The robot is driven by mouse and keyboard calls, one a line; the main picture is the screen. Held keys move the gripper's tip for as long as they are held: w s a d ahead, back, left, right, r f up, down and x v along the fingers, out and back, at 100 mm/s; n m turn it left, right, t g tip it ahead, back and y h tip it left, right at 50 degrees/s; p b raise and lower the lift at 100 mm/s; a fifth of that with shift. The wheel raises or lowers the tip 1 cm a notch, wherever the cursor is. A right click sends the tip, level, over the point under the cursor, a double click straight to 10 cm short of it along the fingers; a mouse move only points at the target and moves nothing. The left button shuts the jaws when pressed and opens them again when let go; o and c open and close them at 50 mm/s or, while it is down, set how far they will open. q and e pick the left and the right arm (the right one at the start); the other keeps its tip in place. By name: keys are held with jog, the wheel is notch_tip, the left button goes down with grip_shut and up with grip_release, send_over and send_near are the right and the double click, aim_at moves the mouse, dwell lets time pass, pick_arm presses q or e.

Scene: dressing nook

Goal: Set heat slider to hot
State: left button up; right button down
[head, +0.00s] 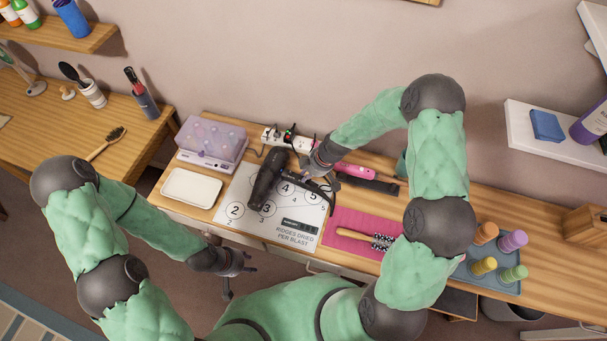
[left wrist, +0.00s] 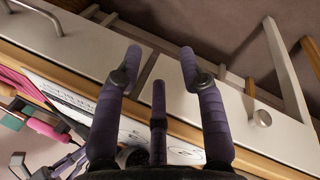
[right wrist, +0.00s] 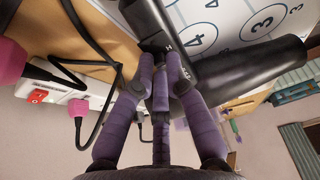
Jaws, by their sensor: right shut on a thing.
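A black hair dryer (head: 265,182) lies on a white mat (head: 230,190) with numbered circles. In the right wrist view the dryer's dark body (right wrist: 250,72) is close beyond the fingers, with small white letters near the fingertips; one looks like an H. My right gripper (head: 316,164) is at the dryer's right side. In its wrist view the fingertips (right wrist: 163,68) are closed together on a small part at the dryer, seemingly the heat slider, which they mostly hide. My left gripper (head: 236,272) is open and empty in front of the table's drawers, away from the dryer.
A white power strip (head: 290,140) with cords stands behind the dryer. A purple box (head: 212,142) and a white tray (head: 193,187) are to the left. A pink mat (head: 345,222) with a round brush (head: 368,237) and a tray of rollers (head: 482,279) are to the right.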

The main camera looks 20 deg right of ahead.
jog(key=shift+s, duration=0.15)
jog(key=c, duration=1.3)
grip_release()
jog(key=shift+f, duration=0.1)
jog(key=shift+d+r, duration=0.15)
jog(key=shift+r, duration=0.15)
pick_arm(q)
jog(key=shift+f, duration=0.35)
pick_arm(e)
jog(key=v, duration=1.1)
jog(key=shift+r, duration=0.3)
